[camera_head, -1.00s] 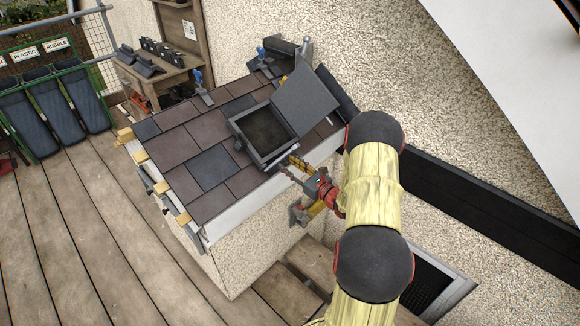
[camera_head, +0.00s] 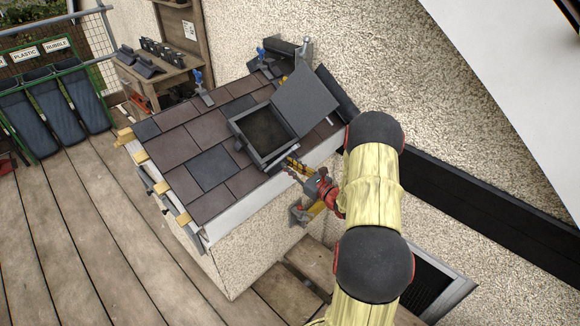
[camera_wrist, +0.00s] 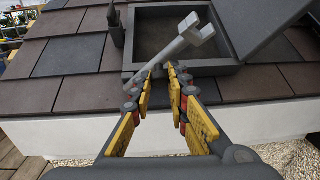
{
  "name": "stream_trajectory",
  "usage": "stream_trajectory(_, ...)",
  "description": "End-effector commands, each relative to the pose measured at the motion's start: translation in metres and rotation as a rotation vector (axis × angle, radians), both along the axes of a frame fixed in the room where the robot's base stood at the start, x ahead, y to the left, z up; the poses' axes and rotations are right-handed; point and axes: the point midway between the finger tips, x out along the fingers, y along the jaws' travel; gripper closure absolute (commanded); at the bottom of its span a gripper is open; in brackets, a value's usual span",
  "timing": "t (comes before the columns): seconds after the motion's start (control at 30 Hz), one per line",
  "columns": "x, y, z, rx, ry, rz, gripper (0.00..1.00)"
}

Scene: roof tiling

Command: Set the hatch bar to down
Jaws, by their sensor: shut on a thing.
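The roof hatch stands open. Its dark frame (camera_head: 264,134) is set in the slates, and its grey lid (camera_head: 306,100) leans up to the right. In the wrist view, the grey hatch bar (camera_wrist: 176,46) slants from the frame's near edge up across the opening, with a forked head at its upper right end. My gripper (camera_wrist: 160,71) is at the near side of the hatch frame, its yellow-padded fingers closed in on the bar's lower part. In the head view, my gripper (camera_head: 290,165) is at the roof's near edge, where the bar is too small to make out.
Brown and dark slates (camera_head: 180,150) cover the small roof around the hatch. Blue-handled tools (camera_head: 198,78) lie on its upper part. A wooden bench (camera_head: 160,78) stands behind, labelled bins (camera_head: 55,115) at the left. The rough wall (camera_head: 370,60) rises close on the right.

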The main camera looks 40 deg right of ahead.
Motion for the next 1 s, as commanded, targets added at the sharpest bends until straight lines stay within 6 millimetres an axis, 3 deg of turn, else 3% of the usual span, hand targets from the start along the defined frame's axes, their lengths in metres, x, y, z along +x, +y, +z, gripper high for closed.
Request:
stream_trajectory(0.43,0.002,-0.005,-0.001,0.042,0.002,0.03,1.0)
stream_trajectory(1.0,0.02,-0.027,-0.026,0.371,0.028,0.251,1.0)
